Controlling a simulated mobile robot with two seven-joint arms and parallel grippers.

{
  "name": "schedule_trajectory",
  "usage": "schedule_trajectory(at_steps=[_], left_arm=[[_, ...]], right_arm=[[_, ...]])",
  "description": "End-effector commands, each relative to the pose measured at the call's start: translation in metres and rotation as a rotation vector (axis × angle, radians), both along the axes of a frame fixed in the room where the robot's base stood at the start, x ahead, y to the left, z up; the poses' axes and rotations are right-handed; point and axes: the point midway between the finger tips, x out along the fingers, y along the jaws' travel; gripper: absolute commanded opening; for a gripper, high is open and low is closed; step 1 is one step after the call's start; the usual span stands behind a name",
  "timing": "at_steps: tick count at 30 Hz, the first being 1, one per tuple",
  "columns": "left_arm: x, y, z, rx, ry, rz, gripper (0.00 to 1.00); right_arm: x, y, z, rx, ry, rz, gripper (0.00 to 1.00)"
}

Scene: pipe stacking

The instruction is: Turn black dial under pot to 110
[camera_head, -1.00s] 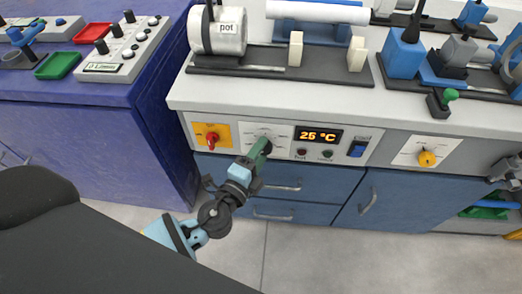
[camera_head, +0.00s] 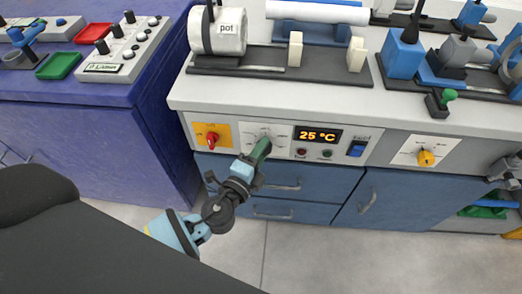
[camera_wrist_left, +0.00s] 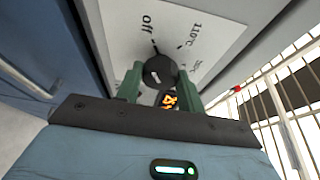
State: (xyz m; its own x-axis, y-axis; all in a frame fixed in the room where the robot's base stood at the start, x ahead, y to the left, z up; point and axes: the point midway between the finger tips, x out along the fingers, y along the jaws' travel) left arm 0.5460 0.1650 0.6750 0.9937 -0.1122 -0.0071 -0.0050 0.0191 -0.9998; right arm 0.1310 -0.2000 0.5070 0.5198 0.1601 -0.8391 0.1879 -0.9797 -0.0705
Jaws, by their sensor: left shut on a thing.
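The black dial (camera_wrist_left: 160,70) is on a white plate marked "off" and "110°C" in the left wrist view. Its white mark lies between my fingers. My left gripper (camera_wrist_left: 161,84) is shut on the dial, with one green finger on each side. In the head view my left gripper (camera_head: 262,147) reaches the white dial plate (camera_head: 252,131) and hides the dial. The display (camera_head: 318,135) reads 25 °C. My right gripper (camera_head: 513,170) is partly seen at the right edge.
A red switch (camera_head: 212,137) on a yellow plate is left of the dial. Two small buttons and a blue switch (camera_head: 357,149) are to its right. A yellow knob (camera_head: 426,158) is farther right. Blue drawers (camera_head: 290,188) are below.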

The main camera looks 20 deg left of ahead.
Motion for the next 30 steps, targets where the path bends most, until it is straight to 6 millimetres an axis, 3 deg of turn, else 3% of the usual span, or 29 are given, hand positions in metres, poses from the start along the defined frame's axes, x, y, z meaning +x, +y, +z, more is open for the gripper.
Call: schedule_trajectory(at_steps=[8,20,30], left_arm=[[0.001,0.0,0.007,0.128,0.036,0.0,0.15],[0.003,-0.001,0.013,0.478,0.133,0.001,0.15],[0.004,-0.003,0.013,0.761,0.213,0.003,0.15]], right_arm=[[0.005,0.001,0.028,0.005,-0.019,-0.005,0.0],[-0.001,0.005,0.083,0.018,-0.03,-0.023,0.0],[0.008,0.004,0.12,0.017,-0.068,-0.023,0.0]])
